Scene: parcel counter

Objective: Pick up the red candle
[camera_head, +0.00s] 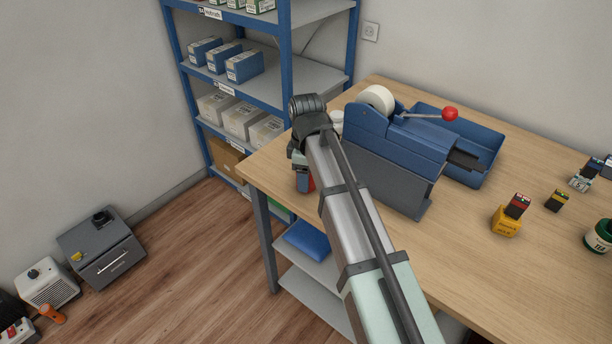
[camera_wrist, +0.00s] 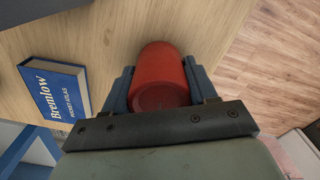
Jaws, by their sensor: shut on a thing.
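The red candle (camera_wrist: 160,65) is a smooth red cylinder, seen in the wrist view between the two dark fingers of my gripper (camera_wrist: 160,88). The gripper is shut on it, with a finger against each side. In the head view my gripper (camera_head: 303,172) is at the left end of the wooden counter, and a small strip of the red candle (camera_head: 312,185) shows beside it. My arm hides most of the candle there. I cannot tell whether its base touches the counter.
A blue book marked Bremlow (camera_wrist: 58,92) lies left of the candle in the wrist view. A blue tape dispenser (camera_head: 395,140) stands close right of my arm, before a blue tray (camera_head: 483,174). A blue-framed shelf (camera_head: 285,75) is behind. The counter's front middle (camera_head: 470,255) is clear.

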